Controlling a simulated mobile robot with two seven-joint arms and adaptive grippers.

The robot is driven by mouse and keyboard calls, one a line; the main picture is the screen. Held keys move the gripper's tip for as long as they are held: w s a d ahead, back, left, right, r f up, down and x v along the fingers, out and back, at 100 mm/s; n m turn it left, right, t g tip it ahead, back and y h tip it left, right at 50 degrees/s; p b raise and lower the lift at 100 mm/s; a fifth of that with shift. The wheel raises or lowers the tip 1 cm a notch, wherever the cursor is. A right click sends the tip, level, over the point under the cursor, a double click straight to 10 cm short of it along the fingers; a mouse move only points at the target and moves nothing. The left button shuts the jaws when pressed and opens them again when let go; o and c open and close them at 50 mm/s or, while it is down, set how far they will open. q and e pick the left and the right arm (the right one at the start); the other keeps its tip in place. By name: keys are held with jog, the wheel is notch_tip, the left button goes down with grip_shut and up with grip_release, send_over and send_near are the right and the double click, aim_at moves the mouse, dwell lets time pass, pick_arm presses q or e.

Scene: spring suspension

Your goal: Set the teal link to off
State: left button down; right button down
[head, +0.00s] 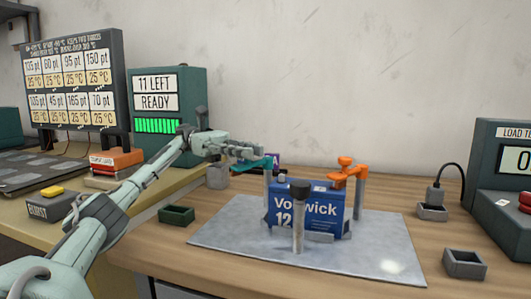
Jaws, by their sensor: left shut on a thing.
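The teal link (257,163) sits at the top of the left post, behind the left side of the blue Volwick block (311,211). My left gripper (257,152) reaches in from the left and is shut on the teal link, partly hiding it. An orange link (347,171) with a round knob sits on the right post (360,196). My right gripper is not in view.
The block and posts stand on a grey metal plate (218,233) on the wooden bench. A green tray (176,215) and the burst box (52,206) are at the left. Grey trays (464,263) and a load display (503,160) are at the right. A panel reads 11 LEFT READY (156,93).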

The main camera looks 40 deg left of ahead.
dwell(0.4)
pick_arm(q)
jog(key=c, duration=1.3)
grip_release()
jog(key=shift+r, duration=0.1)
notch_tip(320, 180, up, 10)
jog(key=shift+f, duration=0.1)
